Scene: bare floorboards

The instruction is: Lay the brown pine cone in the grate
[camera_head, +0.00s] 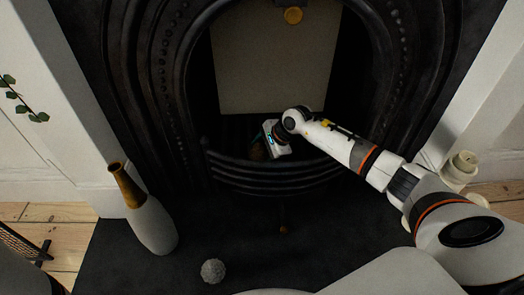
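The black fireplace grate (270,184) has a curved barred front and stands in the middle of the view. My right arm reaches in from the right, over the bars. My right gripper (266,148) is inside the grate, low behind the front bars. A small brown shape, which looks like the brown pine cone (257,151), shows right at the gripper's fingers, partly hidden by the gripper and dark surroundings. I cannot tell whether the fingers grip it or are apart from it. My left gripper is out of view.
A white vase with a brown neck (153,226) stands on the dark hearth at left. A pale grey bumpy ball (213,271) lies at the front. A pale candle-like object (461,167) stands at right behind my arm. The hearth's middle is mostly clear.

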